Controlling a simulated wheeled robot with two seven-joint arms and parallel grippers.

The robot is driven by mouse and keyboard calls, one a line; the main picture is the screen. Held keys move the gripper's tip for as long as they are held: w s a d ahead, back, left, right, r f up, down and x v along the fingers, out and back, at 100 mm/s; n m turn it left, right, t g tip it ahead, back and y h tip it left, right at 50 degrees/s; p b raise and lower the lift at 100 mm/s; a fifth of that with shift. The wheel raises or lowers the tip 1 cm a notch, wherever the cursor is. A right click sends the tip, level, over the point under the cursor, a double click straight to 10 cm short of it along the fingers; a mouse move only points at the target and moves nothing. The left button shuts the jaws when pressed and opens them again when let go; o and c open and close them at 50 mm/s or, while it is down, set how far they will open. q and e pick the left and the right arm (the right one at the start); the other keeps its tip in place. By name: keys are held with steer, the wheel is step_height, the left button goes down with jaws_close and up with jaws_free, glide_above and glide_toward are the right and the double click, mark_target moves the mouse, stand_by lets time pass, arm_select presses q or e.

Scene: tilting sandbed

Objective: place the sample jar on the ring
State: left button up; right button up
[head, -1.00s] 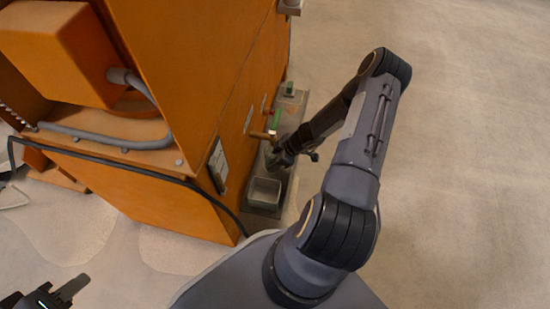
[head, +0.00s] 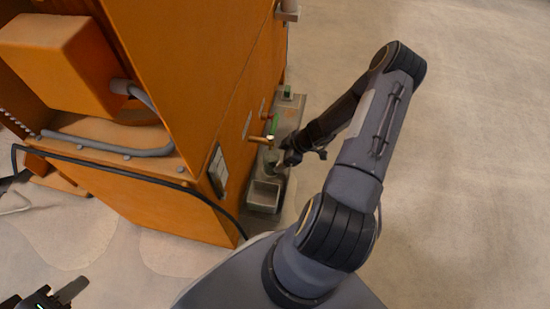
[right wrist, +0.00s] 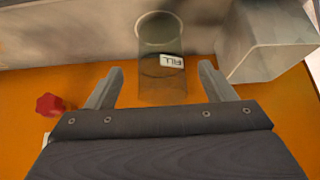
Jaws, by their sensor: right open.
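The sample jar (right wrist: 160,80) is a clear, greenish see-through cylinder with a white label reading FILL. In the right wrist view it stands against the grey metal shelf, centred between the fingers and just beyond their tips. My right gripper (right wrist: 160,82) is open, with a gap on both sides of the jar. In the head view my right gripper (head: 290,152) is beside the shelf, and the jar (head: 272,160) shows small and unclear there. A dark round outline shows at the jar's far end; I cannot tell whether it is the ring. My left gripper (head: 62,296) is at the lower left, partly cut off.
A brass pipe (head: 258,138) juts from the orange machine (head: 130,195) above the shelf. A red knob (right wrist: 50,104) is left of the fingers. Floor to the right is clear.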

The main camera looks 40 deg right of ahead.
steer(key=s+a+r+m+p, duration=0.1)
steer(key=a+r, duration=0.3)
steer(key=r, duration=1.1)
steer(key=a+r+m+p, duration=0.15)
steer(key=a+r, duration=0.25)
steer(key=r, duration=1.1)
steer(key=s+a+r+m, duration=0.3)
steer(key=s+a+r, duration=0.1)
steer(key=s, duration=0.3)
steer(key=s+a+r+m, duration=0.4)
steer(key=s+a+r, duration=0.1)
steer(key=s, duration=0.3)
steer(key=shift+s+r+t+b, duration=0.15)
steer(key=shift+r+t+b, duration=0.15)
steer(key=shift+r+b, duration=0.15)
